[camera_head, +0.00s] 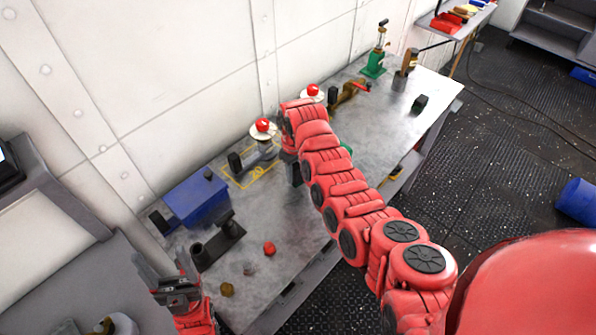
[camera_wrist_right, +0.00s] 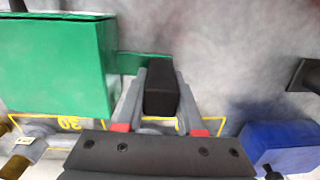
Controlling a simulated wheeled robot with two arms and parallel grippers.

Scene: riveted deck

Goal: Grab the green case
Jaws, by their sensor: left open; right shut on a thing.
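The green case (camera_wrist_right: 60,70) fills the upper left of the right wrist view, with a green arm leading to a black block-shaped handle (camera_wrist_right: 161,90). My right gripper (camera_wrist_right: 160,78) is shut on this black handle, one finger on each side. In the head view my right arm hides most of the case; only a green sliver (camera_head: 346,148) shows beside the arm. My left gripper (camera_head: 167,278) is open and empty near the table's left end, apart from the case.
A blue case (camera_head: 195,200) stands on the table (camera_head: 290,228) near the wall; it also shows in the right wrist view (camera_wrist_right: 282,145). Red-topped valves (camera_head: 263,127), a black fixture (camera_head: 217,243) and a green jack (camera_head: 374,64) stand around.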

